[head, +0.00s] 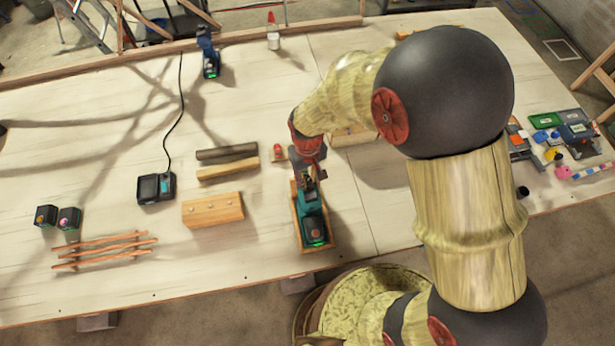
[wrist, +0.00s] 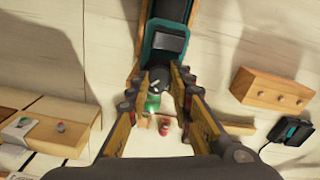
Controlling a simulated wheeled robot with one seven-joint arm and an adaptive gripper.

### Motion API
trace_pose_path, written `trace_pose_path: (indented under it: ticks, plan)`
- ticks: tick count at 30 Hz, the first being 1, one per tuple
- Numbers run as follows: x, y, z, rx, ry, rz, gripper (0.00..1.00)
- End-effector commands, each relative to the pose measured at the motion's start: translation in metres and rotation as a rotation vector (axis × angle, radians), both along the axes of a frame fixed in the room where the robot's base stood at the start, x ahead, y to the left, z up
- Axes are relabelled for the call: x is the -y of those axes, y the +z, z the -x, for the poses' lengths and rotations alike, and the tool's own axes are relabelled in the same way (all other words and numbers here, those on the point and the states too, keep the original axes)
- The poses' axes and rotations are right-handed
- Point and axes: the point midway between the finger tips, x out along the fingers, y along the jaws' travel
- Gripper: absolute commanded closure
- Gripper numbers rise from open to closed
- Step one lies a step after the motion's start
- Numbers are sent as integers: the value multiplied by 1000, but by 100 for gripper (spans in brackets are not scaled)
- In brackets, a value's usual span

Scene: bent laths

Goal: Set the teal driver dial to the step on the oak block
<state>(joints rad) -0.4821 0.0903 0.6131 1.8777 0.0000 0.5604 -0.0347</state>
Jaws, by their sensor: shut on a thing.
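The teal driver (head: 314,222) lies in a narrow wooden cradle (head: 330,243), its base with a green light toward the front edge of the table. My gripper (head: 309,172) is over its far end. In the wrist view the teal driver (wrist: 164,42) runs up from between my fingers. My gripper (wrist: 161,78) is shut there on the dark round dial (wrist: 160,84); the dial's marks are too small to read. A wooden block (head: 212,210) with several pale dots lies left of the cradle, also in the wrist view (wrist: 270,92). I cannot tell whether it is the oak block.
A second wooden block (wrist: 45,132) with tags and coloured dots shows in the wrist view. A small red-topped item (wrist: 164,126) is near my fingers.

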Motion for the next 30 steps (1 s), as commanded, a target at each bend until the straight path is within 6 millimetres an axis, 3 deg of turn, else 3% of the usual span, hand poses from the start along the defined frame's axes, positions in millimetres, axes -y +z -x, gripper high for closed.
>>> trace_pose_path:
  ticks: [3, 4, 13, 23, 30]
  plan:
    - [0, 0, 0, 0, -1, 0, 100]
    - [0, 0, 0, 0, -1, 0, 77]
    - [0, 0, 0, 0, -1, 0, 60]
    - [0, 1, 0, 1, -1, 0, 59]
    - [-1, 30, -1, 3, -1, -2, 59]
